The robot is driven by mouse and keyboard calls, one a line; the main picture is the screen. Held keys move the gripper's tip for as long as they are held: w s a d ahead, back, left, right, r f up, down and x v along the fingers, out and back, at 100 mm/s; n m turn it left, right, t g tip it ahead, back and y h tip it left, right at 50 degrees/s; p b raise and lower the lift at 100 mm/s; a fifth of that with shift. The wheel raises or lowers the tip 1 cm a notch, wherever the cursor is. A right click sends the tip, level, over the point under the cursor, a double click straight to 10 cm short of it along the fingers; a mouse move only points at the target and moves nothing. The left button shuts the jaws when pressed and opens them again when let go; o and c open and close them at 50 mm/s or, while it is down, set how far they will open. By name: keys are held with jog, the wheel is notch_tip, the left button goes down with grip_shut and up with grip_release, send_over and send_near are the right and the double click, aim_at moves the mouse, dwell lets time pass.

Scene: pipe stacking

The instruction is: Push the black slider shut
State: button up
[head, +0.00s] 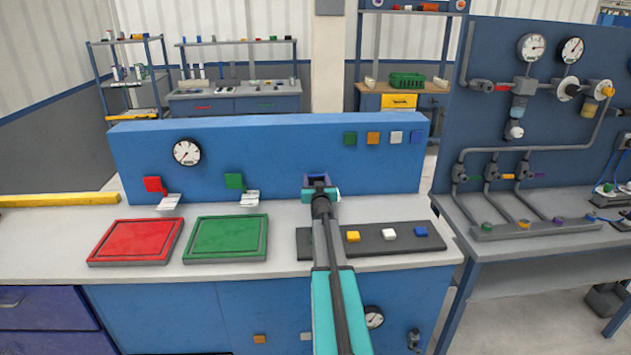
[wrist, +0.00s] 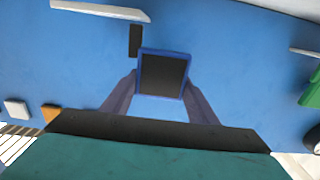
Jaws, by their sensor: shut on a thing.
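A black square block with a blue rim, which looks like the black slider (wrist: 162,74), sits between my two dark purple fingers in the wrist view. My gripper (wrist: 161,88) is shut on it, with one finger at each side, in front of the blue upright panel. In the head view my gripper (head: 318,179) is at the middle right of the panel (head: 270,140), just above the counter. There my arm and fingers hide most of the slider. A narrow black strip (wrist: 135,41) shows on the panel beside the block; I cannot tell whether it belongs to the slider.
A red tray (head: 135,242) and a green tray (head: 225,238) lie on the counter at left. A dark rail (head: 375,240) with yellow, white and blue blocks lies under and right of my arm. A gauge (head: 187,152) and coloured squares are on the panel. A pipe bench (head: 530,230) stands at right.

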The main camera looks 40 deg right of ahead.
jog(key=o, duration=1.5)
jog(key=shift+a, duration=0.15)
jog(key=b+v, duration=0.2)
jog(key=v, duration=1.1)
jog(key=shift+s+a+b, duration=0.15)
jog(key=shift+s+b, duration=0.1)
jog(key=shift+b, duration=0.05)
